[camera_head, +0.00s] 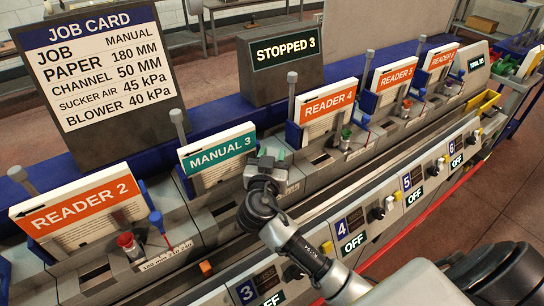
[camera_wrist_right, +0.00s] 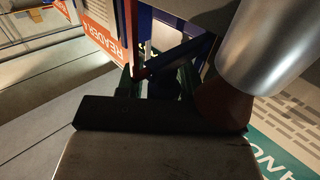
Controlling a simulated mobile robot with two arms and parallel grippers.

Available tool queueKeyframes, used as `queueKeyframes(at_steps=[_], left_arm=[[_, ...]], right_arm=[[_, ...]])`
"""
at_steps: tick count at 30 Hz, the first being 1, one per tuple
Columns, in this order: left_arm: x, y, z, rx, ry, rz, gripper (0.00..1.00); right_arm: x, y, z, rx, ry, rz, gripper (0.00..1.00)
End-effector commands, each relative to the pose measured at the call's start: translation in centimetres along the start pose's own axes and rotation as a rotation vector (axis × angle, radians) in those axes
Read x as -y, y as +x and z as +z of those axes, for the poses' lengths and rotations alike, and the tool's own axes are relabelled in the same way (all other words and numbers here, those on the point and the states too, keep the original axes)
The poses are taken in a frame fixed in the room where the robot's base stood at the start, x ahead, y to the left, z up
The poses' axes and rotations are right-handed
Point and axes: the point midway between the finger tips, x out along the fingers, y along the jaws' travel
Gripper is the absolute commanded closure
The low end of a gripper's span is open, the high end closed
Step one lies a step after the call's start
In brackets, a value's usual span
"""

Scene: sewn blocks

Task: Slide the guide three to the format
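The station with the teal MANUAL 3 card (camera_head: 218,157) is in the middle of the head view. Its guide and scale are mostly hidden behind my right gripper (camera_head: 272,160), which is low, just right of this card. In the right wrist view the gripper's dark fingers (camera_wrist_right: 160,85) point at blue parts (camera_wrist_right: 172,42) close ahead. I cannot tell whether they touch these parts or hold anything. A silver post (camera_wrist_right: 275,40) stands close on the right, above the teal card (camera_wrist_right: 285,155). The job card (camera_head: 95,70) reads MANUAL, paper 180 mm. My left gripper is not in view.
The READER 2 card (camera_head: 80,212), with a blue-topped lever (camera_head: 156,220) and a 180-210-240 scale (camera_head: 166,256), stands left. The READER 4 card (camera_head: 328,108) stands right. The STOPPED 3 display (camera_head: 283,52) is behind. Control panels with OFF displays (camera_head: 354,243) line the front.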

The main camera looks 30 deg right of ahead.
Motion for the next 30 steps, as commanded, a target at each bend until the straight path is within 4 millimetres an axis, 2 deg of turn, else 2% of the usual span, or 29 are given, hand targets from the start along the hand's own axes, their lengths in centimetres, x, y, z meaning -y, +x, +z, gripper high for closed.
queueKeyframes(at_steps=[5,15,21,30], left_arm=[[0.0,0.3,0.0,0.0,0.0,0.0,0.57],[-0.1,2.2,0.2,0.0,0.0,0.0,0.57],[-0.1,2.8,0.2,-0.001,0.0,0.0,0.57],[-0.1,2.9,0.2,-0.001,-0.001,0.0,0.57]], right_arm=[[0.1,-0.9,0.1,0.0,0.001,-0.002,0.63],[0.0,-7.3,0.4,0.004,0.004,-0.002,0.63],[0.0,-10.1,0.2,0.002,0.002,-0.001,0.63],[0.0,-10.8,0.0,0.0,0.0,0.0,0.63]])
